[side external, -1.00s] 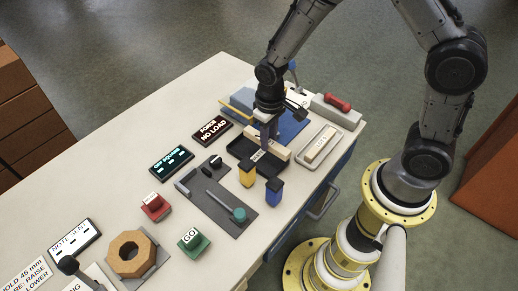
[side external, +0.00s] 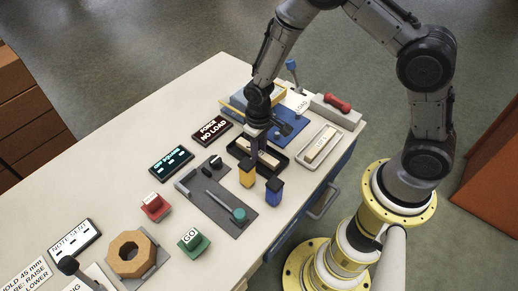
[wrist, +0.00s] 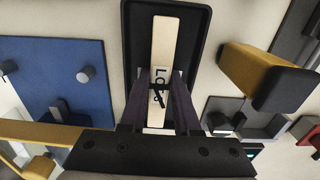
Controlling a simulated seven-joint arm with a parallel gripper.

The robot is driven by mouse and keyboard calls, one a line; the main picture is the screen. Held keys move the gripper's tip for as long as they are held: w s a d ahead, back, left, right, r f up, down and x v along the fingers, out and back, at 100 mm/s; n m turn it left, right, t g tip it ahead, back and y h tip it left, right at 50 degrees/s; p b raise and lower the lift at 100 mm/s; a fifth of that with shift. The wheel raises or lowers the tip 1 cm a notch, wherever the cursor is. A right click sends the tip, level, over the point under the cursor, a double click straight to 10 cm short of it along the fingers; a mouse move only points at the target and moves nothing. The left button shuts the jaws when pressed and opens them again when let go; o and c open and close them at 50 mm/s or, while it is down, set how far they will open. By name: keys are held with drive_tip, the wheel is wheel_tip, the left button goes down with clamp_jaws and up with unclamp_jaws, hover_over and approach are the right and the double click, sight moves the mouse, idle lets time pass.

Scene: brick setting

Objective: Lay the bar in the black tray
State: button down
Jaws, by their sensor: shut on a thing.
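The pale wooden bar (wrist: 163,45) lies lengthwise inside the outline of the black tray (wrist: 197,28) in the wrist view. A label with dark letters, partly covered, shows on its top. My gripper (wrist: 160,82) is shut on the bar, with a dark finger on each side of it. In the side view, my gripper (side external: 254,152) points down into the black tray (side external: 282,170), and the bar (side external: 270,160) sits low between the tray's walls. I cannot tell whether its underside touches the tray floor.
A light tray (side external: 304,161) with another pale bar (side external: 321,143) stands right of the black tray. A yellow block (side external: 247,173) and a blue block (side external: 274,190) stand close in front. A blue plate (side external: 292,131) lies behind.

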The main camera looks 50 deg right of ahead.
drive_tip(key=c, duration=0.6)
unclamp_jaws()
drive_tip(key=shift+c, duration=0.2)
drive_tip(key=s+d+r+t, duration=0.1)
drive_tip(key=s+d+r, duration=0.15)
drive_tip(key=r, duration=0.95)
drive_tip(key=s+d+r+t, duration=0.1)
drive_tip(key=s+r, duration=0.3)
drive_tip(key=r, duration=0.9)
drive_tip(key=s+d+r+t, duration=0.2)
drive_tip(key=s+r, duration=0.4)
drive_tip(key=s, duration=0.8)
drive_tip(key=shift+t, duration=0.8)
drive_tip(key=shift+d, duration=0.1)
